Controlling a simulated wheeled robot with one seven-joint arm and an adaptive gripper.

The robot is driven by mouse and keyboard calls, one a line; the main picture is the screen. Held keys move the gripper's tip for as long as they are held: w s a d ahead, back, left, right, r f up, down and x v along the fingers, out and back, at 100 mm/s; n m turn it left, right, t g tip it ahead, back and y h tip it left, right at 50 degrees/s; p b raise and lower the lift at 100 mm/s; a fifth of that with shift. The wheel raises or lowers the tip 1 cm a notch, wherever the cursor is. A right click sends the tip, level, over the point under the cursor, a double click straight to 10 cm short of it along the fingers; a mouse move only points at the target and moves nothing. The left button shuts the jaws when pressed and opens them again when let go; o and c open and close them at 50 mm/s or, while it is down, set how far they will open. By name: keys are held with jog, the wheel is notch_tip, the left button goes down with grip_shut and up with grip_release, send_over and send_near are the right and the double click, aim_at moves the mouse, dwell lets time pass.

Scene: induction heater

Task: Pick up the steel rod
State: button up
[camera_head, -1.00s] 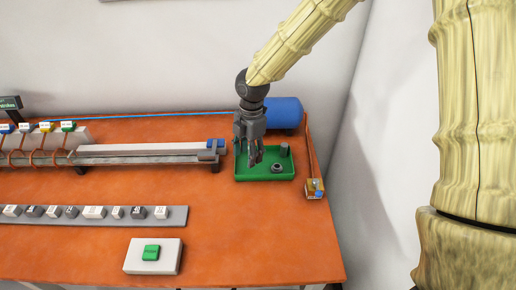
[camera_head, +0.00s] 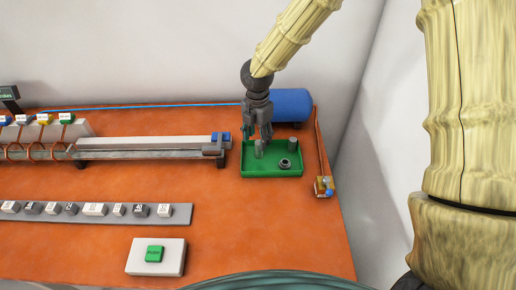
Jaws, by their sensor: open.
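A green tray (camera_head: 262,172) stands at the back right of the orange table. In it, a grey upright steel rod (camera_head: 259,150) stands left of the middle. A second grey upright cylinder (camera_head: 292,144) stands at the tray's back right, and a grey ring-like piece (camera_head: 285,163) lies in front of it. I cannot tell from their looks which one is meant by the steel rod. My gripper (camera_head: 260,138) points down over the left part of the tray, open, with its fingertips near the top of the left rod. Whether the fingers straddle the rod is too small to tell.
A blue cylinder (camera_head: 293,105) lies behind the tray. A rail with a blue-topped end (camera_head: 220,136) stands close to the tray's left. A small brass-coloured block (camera_head: 323,186) sits to the right. A green button box (camera_head: 155,256) is at the front; the table before the tray is clear.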

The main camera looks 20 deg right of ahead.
jog(key=f, duration=0.3)
jog(key=shift+d+f+p, duration=0.15)
jog(key=shift+d+p, duration=0.2)
jog(key=shift+p, duration=0.05)
jog(key=shift+a+f, duration=0.1)
jog(key=shift+f, duration=0.5)
grip_shut()
